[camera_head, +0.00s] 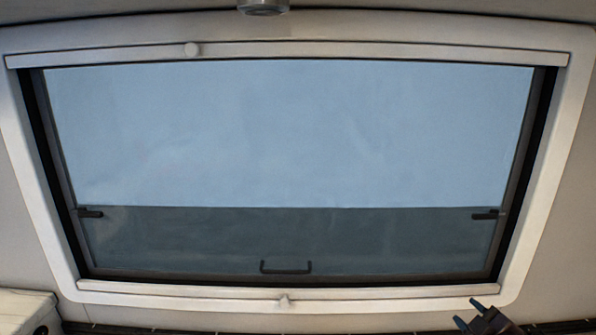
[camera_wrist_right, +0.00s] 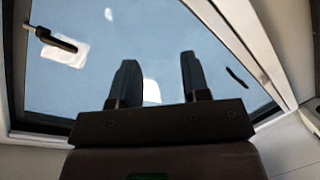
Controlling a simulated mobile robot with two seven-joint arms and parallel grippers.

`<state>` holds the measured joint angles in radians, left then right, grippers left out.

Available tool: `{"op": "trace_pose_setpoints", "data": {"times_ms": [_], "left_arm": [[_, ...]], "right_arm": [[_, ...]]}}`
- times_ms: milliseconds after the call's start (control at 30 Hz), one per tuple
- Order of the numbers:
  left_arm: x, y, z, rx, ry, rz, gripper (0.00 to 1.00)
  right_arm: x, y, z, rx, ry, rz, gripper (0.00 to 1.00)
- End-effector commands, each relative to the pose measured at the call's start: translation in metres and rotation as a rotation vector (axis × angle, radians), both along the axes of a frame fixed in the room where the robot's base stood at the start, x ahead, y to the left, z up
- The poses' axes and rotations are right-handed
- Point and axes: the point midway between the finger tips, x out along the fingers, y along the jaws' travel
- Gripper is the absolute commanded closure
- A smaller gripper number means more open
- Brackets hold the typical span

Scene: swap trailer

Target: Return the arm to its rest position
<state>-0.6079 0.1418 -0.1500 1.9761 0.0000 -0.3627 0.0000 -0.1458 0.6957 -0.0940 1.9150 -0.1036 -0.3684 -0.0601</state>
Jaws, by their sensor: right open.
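My right gripper (camera_head: 468,314) shows at the lower right of the head view, below the window's bottom frame. Its two dark fingers stand apart and nothing is between them. In the right wrist view the gripper (camera_wrist_right: 160,80) is also open and empty, with the window pane behind its fingers. My left gripper is not in the head view.
A wide window (camera_head: 290,135) with a pale frame fills the head view. It has dark latches at left (camera_head: 90,213) and right (camera_head: 487,215) and a dark handle (camera_head: 286,267) at bottom centre. A pale cushioned surface (camera_head: 25,311) is at lower left.

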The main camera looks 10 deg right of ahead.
Motion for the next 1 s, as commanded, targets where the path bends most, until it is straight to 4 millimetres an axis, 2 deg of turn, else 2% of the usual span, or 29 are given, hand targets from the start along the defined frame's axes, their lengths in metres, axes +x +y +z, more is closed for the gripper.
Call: {"op": "trace_pose_setpoints", "data": {"times_ms": [33, 200, 300, 500, 600, 700, 1000], "left_arm": [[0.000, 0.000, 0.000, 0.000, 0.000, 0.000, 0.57], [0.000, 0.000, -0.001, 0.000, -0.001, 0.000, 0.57], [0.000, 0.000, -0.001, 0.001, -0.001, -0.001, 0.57], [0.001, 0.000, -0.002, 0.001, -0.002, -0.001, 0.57], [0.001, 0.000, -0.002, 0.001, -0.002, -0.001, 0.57], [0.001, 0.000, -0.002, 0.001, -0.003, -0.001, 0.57], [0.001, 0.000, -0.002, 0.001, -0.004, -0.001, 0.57]], "right_arm": [[-0.016, 0.015, -0.025, 0.085, 0.033, -0.011, 0.57], [-0.069, 0.062, -0.087, 0.341, 0.131, -0.063, 0.57], [-0.102, 0.089, -0.118, 0.472, 0.184, -0.107, 0.57], [-0.162, 0.131, -0.161, 0.653, 0.272, -0.206, 0.57], [-0.185, 0.142, -0.176, 0.700, 0.304, -0.251, 0.57], [-0.198, 0.144, -0.183, 0.714, 0.324, -0.275, 0.57], [-0.204, 0.143, -0.186, 0.711, 0.333, -0.280, 0.57]]}}
